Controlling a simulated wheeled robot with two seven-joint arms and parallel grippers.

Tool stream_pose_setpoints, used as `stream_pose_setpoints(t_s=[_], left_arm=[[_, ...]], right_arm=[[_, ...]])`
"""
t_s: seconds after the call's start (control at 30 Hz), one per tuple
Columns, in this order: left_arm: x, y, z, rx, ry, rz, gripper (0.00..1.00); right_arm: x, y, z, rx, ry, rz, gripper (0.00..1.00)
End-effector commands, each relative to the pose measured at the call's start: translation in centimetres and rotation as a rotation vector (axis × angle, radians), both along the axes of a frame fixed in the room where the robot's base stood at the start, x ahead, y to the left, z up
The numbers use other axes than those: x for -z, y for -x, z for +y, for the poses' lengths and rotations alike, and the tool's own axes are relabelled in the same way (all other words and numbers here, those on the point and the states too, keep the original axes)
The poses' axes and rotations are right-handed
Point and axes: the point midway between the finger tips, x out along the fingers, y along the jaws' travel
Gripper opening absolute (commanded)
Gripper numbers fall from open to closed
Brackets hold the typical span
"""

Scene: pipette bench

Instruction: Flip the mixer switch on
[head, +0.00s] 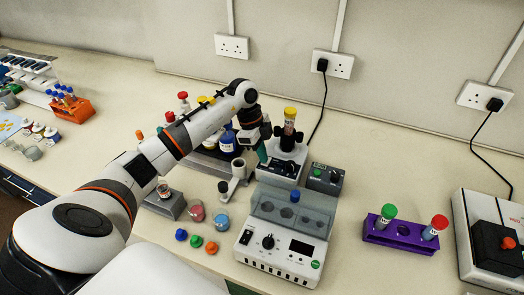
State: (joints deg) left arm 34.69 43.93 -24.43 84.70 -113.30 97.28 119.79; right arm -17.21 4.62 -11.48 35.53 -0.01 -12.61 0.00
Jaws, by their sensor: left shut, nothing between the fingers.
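The mixer (281,171) is a grey and dark block with a black cup on top, standing at the middle back of the bench. A yellow-capped tube (289,121) stands upright in its cup. A small dark grey box (325,179) with a green spot stands right of it; I cannot tell whether this belongs to the mixer. The switch itself is too small to make out. My left gripper (262,153) is shut and empty, with its teal fingers at the mixer's left side. I cannot tell whether they touch it. My right gripper is not in view.
A white heater-like unit (281,246) with a clear lid and knob stands in front of the mixer. A purple rack (400,235) with two tubes is to the right. A blue-capped bottle (228,139) and small pots crowd the left.

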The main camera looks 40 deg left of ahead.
Motion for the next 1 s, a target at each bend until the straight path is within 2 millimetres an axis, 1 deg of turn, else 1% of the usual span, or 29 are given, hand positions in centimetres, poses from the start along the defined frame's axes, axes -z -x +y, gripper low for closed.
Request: stream_pose_setpoints(t_s=[0.27, 0.47, 0.5, 0.77, 1.0], left_arm=[[0.1, 0.0, 0.0, 0.0, 0.0, 0.0, 0.0], [1.1, 0.5, 0.0, 0.001, -0.022, -0.072, 0.0], [0.8, 0.3, 0.0, -0.001, -0.018, -0.069, 0.0], [0.7, 0.2, 0.0, -0.001, -0.017, -0.069, 0.0], [0.4, -0.8, 0.2, -0.002, -0.017, -0.068, 0.0]], right_arm=[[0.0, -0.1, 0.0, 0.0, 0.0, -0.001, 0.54], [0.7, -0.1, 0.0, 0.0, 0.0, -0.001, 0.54], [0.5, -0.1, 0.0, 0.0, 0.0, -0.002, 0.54], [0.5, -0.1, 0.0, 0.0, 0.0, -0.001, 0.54], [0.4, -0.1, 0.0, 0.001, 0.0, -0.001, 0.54]])
